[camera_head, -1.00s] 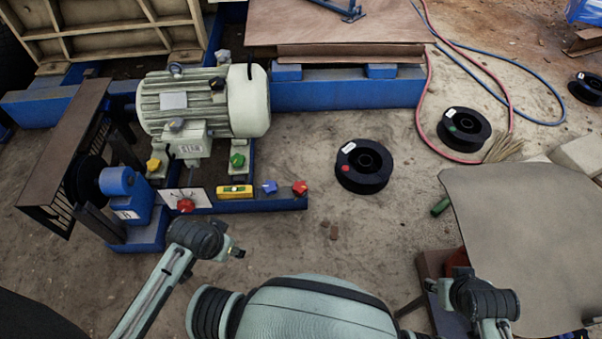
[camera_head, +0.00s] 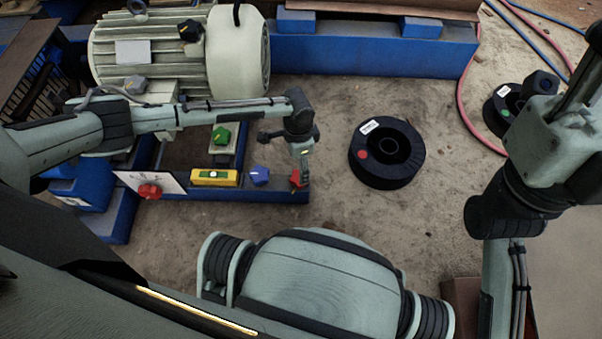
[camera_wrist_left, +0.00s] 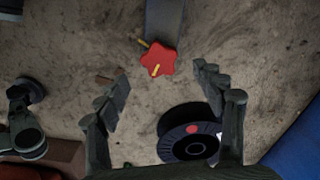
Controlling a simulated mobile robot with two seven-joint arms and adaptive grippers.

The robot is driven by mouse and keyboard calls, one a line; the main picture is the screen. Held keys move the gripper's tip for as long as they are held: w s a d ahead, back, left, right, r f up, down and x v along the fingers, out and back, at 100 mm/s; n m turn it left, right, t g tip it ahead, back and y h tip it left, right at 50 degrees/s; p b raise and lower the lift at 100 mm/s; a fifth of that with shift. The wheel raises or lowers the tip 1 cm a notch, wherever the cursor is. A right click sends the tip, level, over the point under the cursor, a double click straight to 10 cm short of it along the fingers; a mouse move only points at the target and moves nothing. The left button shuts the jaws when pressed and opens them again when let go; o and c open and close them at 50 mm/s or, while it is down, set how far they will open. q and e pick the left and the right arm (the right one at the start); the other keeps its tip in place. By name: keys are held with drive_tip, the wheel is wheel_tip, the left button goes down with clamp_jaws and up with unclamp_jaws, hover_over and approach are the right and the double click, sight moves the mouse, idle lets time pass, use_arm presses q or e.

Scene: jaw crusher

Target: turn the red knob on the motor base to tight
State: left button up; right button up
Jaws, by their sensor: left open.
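The red star-shaped knob (camera_head: 296,181) is at the right end of the blue motor base (camera_head: 240,195). My left gripper (camera_head: 303,165) is over it and partly hides it. In the left wrist view the red knob (camera_wrist_left: 164,60) shows just beyond and between the two spread fingers of my left gripper (camera_wrist_left: 161,76). The fingers are open and hold nothing. The knob carries a yellow mark, and another yellow mark shows beside its upper left edge. My right arm stands at the right of the head view, but I cannot make out its gripper.
A blue knob (camera_head: 259,175), a yellow level (camera_head: 215,177), a green knob (camera_head: 221,135) and another red knob (camera_head: 150,191) on a white plate are left of the gripper. The cream motor (camera_head: 180,55) stands behind. A black spool (camera_head: 387,153) lies on the ground to the right.

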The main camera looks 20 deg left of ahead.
use_arm(q)
wheel_tip(320, 180, down, 7)
drive_tip(key=shift+d+r+b, duration=0.1)
drive_tip(key=shift+r+b, duration=0.05)
drive_tip(key=shift+b, duration=1.1)
drive_tip(key=c, duration=1.2)
